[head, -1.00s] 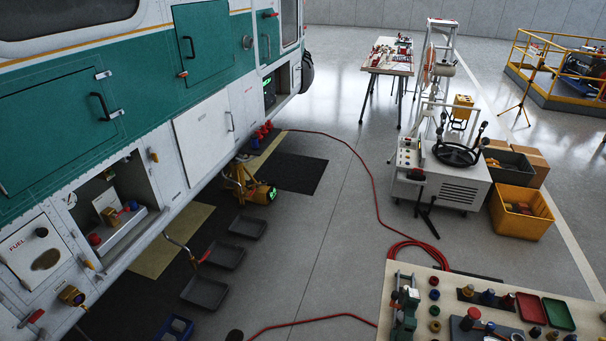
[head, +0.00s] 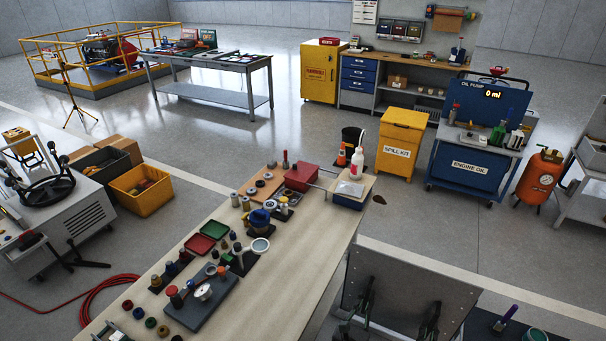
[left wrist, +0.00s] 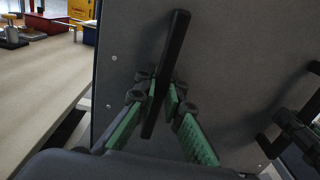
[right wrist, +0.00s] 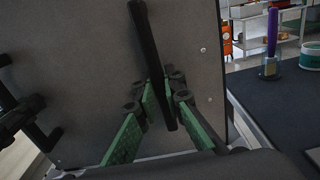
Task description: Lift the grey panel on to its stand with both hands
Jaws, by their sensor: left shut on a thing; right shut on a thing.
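The grey panel (head: 408,288) stands roughly upright and slightly tilted at the bottom right of the head view, beside the workbench. Its lower edge is out of frame. It also fills much of the left wrist view (left wrist: 225,60) and the right wrist view (right wrist: 80,60). My left gripper (left wrist: 165,92) is shut on one black bar handle (left wrist: 178,45) of the panel. My right gripper (right wrist: 160,92) is shut on the other black bar handle (right wrist: 143,40). In the head view both grippers are dark and partly cut off. I cannot make out the stand.
The workbench (head: 310,240), with several small parts and trays, lies left of the panel. A dark mat (right wrist: 285,105) with a purple-handled tool (right wrist: 272,35) lies to the right. A yellow spill kit bin (head: 400,145) and a blue engine oil cart (head: 468,165) stand beyond, across open floor.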

